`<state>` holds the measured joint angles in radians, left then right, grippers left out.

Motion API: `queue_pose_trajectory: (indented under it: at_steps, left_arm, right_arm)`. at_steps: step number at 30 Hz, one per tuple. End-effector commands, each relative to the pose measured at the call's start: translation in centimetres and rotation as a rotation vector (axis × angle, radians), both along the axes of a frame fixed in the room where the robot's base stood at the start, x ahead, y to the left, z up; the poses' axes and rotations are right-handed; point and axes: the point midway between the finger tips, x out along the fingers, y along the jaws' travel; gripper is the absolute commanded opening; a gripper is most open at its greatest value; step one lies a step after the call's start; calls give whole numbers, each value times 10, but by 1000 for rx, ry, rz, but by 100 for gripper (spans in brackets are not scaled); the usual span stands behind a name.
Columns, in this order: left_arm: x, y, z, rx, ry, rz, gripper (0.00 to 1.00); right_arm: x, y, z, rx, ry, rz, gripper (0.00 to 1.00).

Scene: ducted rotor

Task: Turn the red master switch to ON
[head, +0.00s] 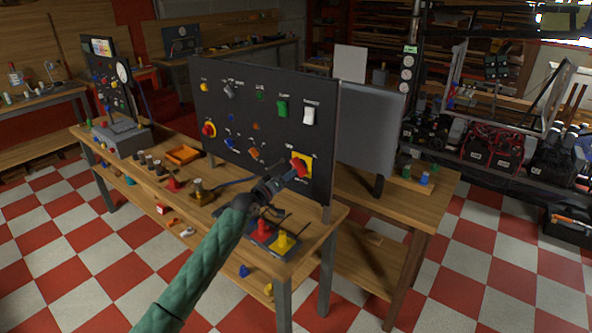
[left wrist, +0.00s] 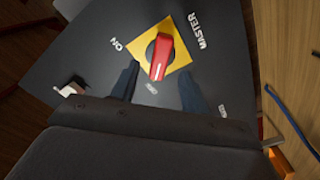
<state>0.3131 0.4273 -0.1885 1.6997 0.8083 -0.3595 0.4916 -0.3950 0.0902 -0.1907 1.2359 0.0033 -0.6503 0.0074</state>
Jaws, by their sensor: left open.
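The red master switch (head: 299,167) sits on a yellow square plate (head: 308,157) at the lower right of the dark upright panel (head: 233,111). In the left wrist view the red handle (left wrist: 161,57) lies across the yellow plate (left wrist: 181,53). My left gripper (head: 287,177) is in front of the switch. Its open fingers (left wrist: 158,77) lie either side of the handle's near end, with gaps visible. I cannot tell whether either finger touches it. My right gripper is not in view.
The wooden bench (head: 325,214) below holds red and yellow parts, an orange tray (head: 184,155) and a grey box (head: 121,138). Checkered floor lies open in front.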

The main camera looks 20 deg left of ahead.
Motion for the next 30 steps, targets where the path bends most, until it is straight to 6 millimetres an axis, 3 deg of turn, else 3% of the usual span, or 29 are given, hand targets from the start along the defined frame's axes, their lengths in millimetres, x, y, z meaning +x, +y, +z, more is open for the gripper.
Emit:
queue_pose_trajectory:
  at_steps: [12, 25, 30]
  left_arm:
    - [47, -17, 2, 2, 1, 0, 45]
    - [54, -20, 0, 4, 1, -1, 45]
    - [54, -20, 0, 4, 1, -1, 12]
  right_arm:
    - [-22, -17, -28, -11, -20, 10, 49]
    - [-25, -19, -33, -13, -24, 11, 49]
    - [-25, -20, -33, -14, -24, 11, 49]
